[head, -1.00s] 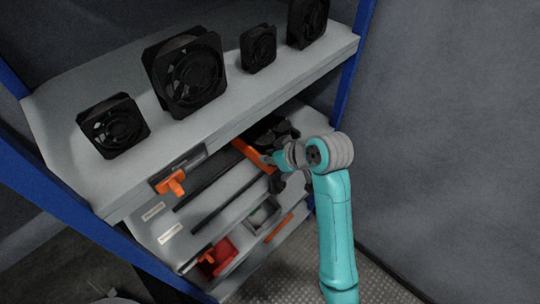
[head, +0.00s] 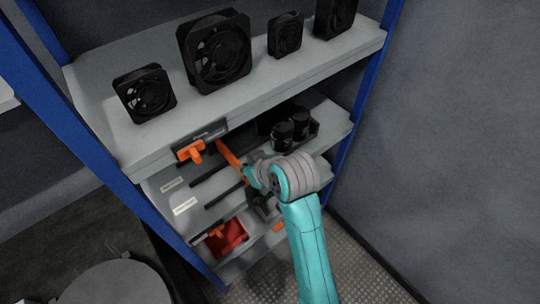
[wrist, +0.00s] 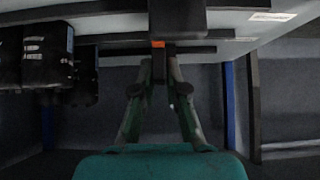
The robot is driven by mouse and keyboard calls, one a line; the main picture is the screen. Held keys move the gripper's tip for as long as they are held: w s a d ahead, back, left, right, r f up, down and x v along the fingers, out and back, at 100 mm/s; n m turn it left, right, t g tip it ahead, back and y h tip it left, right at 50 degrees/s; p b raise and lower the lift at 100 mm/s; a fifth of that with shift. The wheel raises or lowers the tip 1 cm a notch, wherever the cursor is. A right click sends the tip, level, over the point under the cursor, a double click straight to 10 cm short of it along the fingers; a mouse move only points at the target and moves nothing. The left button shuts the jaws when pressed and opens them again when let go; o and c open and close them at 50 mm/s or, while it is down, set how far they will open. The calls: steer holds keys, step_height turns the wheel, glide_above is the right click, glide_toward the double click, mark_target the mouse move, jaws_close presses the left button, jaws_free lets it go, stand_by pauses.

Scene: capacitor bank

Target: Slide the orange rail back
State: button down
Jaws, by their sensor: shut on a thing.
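The orange rail (head: 229,154) is a narrow bar on the middle shelf, slanting down toward my gripper in the head view. My gripper (head: 248,177) is at its near end and shut on it. The wrist view shows the fingers closing together with a small orange patch (wrist: 158,44) at their tips, beside a dark block (wrist: 177,18). The rail's near end is hidden by the gripper. Black cylinders (head: 283,135) stand behind and right of the rail, apart from it; dark cylinders (wrist: 46,54) also show at left in the wrist view.
Black fans (head: 215,48) stand on the upper shelf, above the rail. Dark slots run along the middle shelf. A red bin (head: 229,237) is lower down. Blue posts (head: 368,90) frame the rack.

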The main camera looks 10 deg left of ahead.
steer(key=s+a, duration=0.4)
stand_by(0.3)
steer(key=c, duration=1.2)
jaws_free()
steer(key=v, duration=1.2)
